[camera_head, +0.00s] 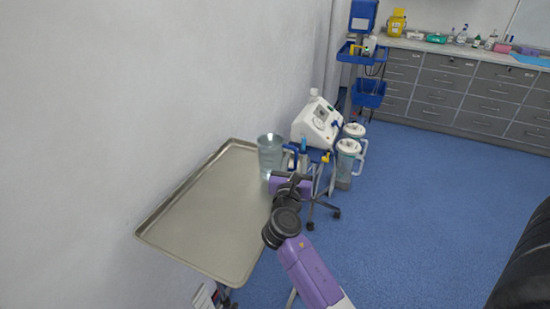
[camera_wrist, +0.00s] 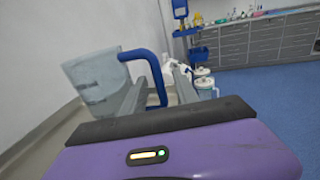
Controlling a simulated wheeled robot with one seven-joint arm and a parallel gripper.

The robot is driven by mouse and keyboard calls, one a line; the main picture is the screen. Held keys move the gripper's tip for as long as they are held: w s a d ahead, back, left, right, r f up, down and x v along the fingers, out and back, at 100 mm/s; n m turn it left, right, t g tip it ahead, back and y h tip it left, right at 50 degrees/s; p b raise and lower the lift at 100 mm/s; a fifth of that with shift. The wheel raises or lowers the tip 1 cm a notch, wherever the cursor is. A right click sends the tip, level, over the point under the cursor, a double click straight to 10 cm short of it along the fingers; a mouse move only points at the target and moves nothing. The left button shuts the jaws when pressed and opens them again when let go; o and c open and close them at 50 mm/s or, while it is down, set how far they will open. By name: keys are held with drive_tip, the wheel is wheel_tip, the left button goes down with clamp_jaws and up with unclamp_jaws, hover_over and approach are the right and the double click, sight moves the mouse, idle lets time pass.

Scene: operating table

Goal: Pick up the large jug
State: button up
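The large jug (camera_head: 270,152) is a clear, bluish container with a blue handle (camera_head: 290,151). It stands upright at the far right corner of the metal tray (camera_head: 205,220), with the handle facing right. In the wrist view the jug (camera_wrist: 93,82) is at the left, and its blue handle (camera_wrist: 160,82) is near the middle. My gripper (camera_wrist: 158,80) is open, with one grey finger on each side of the handle. The left finger appears between the jug wall and the handle. Contact with the handle cannot be told. In the head view my gripper (camera_head: 296,166) is beside the jug, its fingers partly hidden.
A white machine (camera_head: 317,122) on a wheeled stand and clear canisters (camera_head: 347,160) stand just behind and right of the jug. A wall borders the tray on the left. Grey drawer cabinets (camera_head: 460,90) line the back.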

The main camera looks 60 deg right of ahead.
drive_tip(key=shift+c, duration=0.3)
clamp_jaws()
drive_tip(key=shift+r, duration=0.2)
wheel_tip(320, 180, up, 19)
drive_tip(key=p, duration=0.2)
drive_tip(key=shift+r+p, duration=0.2)
drive_tip(key=shift+p, duration=0.2)
idle(1.2)
drive_tip(key=shift+r, duration=0.1)
